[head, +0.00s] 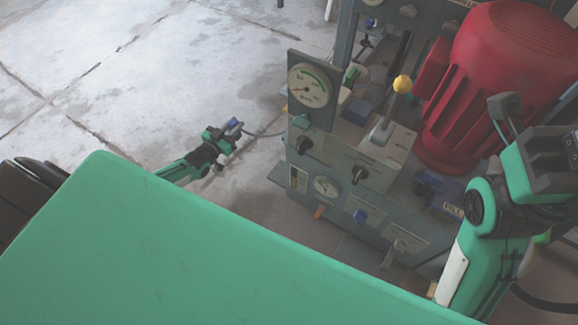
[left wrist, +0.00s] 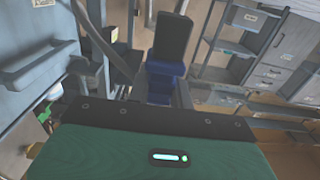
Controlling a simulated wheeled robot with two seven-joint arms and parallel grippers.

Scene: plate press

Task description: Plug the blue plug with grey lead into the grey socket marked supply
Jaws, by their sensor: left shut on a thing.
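The blue plug (head: 234,124) is at the tip of my left gripper (head: 229,131), which is shut on it above the floor, left of the press. The grey lead (head: 262,134) runs from the plug right to the press. In the left wrist view the blue plug (left wrist: 165,82) stands up beyond the gripper's green body, with a dark part (left wrist: 173,36) above it. I cannot pick out a socket marked supply; the labels on the press front are too small to read.
The grey-blue press (head: 345,240) carries gauges, dark knobs, a yellow-topped lever (head: 402,84) and a large red motor (head: 505,70).

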